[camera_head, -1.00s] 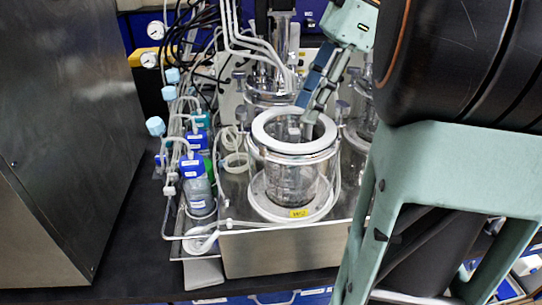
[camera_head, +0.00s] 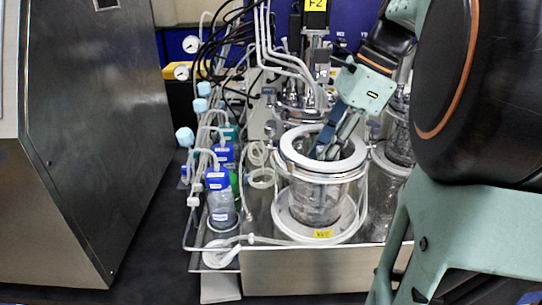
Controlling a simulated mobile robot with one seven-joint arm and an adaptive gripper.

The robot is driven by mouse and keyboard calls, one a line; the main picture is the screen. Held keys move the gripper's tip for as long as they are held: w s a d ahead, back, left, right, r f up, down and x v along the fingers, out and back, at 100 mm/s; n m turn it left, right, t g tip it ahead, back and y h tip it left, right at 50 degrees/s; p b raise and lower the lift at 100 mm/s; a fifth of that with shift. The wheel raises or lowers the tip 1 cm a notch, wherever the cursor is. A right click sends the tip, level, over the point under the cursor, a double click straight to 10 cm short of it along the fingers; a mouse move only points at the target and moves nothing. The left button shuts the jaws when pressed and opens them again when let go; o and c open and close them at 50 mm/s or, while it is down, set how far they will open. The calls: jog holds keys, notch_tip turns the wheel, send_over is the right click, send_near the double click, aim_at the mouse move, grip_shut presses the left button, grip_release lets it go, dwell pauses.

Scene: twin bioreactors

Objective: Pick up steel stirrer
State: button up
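My gripper (camera_head: 326,151) reaches down at a slant from the upper right into the open mouth of the front glass vessel (camera_head: 318,200). Its fingertips are at or just below the white ring (camera_head: 293,158) on the vessel's rim. The fingers lie close together, and the gap between their tips is too small and hidden to judge. I cannot make out the steel stirrer; anything between the fingertips or below them is hidden by the fingers, rim and shiny glass.
The vessel stands in a white round base on a steel bench unit (camera_head: 318,270). A second vessel (camera_head: 296,110) with tubes is behind it. Blue-capped bottles (camera_head: 221,200) and hoses crowd the left. A steel cabinet (camera_head: 100,130) stands further left, with dark floor between.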

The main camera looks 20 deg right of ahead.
grip_shut()
jog(key=shift+r, duration=0.1)
